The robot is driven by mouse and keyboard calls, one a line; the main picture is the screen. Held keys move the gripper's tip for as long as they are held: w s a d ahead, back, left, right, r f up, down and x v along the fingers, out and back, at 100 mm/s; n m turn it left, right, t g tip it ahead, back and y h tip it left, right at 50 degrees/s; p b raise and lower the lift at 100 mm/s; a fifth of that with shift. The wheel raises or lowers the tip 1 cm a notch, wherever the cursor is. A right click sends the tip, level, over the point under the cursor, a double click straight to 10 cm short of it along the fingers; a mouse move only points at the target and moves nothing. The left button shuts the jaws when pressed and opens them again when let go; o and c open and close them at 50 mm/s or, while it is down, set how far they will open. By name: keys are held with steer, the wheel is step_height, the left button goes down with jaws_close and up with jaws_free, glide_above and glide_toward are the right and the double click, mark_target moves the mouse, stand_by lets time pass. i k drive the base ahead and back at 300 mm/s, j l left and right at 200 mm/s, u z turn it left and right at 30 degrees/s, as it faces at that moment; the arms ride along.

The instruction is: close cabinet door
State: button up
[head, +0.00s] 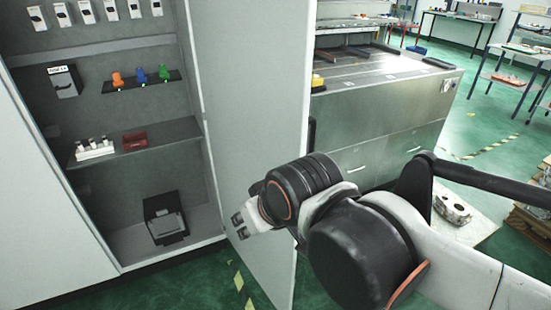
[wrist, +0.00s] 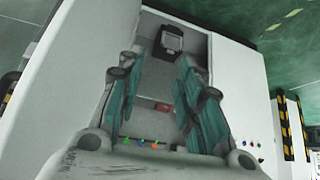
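The grey cabinet (head: 150,58) stands open at the left of the head view. Its light grey door (head: 250,85) is swung outward, with the inner face showing and the free edge towards me. My gripper (head: 241,227) is in front of the lower part of this door, on its inner-face side. I cannot tell whether it touches the door. In the wrist view my gripper (wrist: 160,75) is open, with teal finger pads apart and nothing between them. The cabinet interior (wrist: 187,42) shows beyond the fingers, upside down.
Cabinet shelves hold orange, blue and green items (head: 141,77), a white rack (head: 94,149), a red item (head: 134,140) and a black box (head: 165,217). A metal workbench (head: 385,95) stands behind the door. Green floor (head: 195,273) lies clear before the cabinet.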

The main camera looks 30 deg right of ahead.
mark_target(255, 57)
steer(key=k+l+u, duration=0.1)
steer(key=l, duration=0.35)
steer(key=k+l+u, duration=0.15)
steer(key=l, duration=0.3)
steer(key=k+l+u, duration=0.1)
steer(key=l, duration=0.3)
steer(key=k+l+u, duration=0.15)
steer(key=l, duration=0.25)
steer(key=k+l+u, duration=0.1)
steer(key=k+l, duration=0.15)
steer(key=l, duration=0.15)
steer(key=k+l+u, duration=0.15)
steer(key=l, duration=0.2)
steer(key=i+z, duration=0.4)
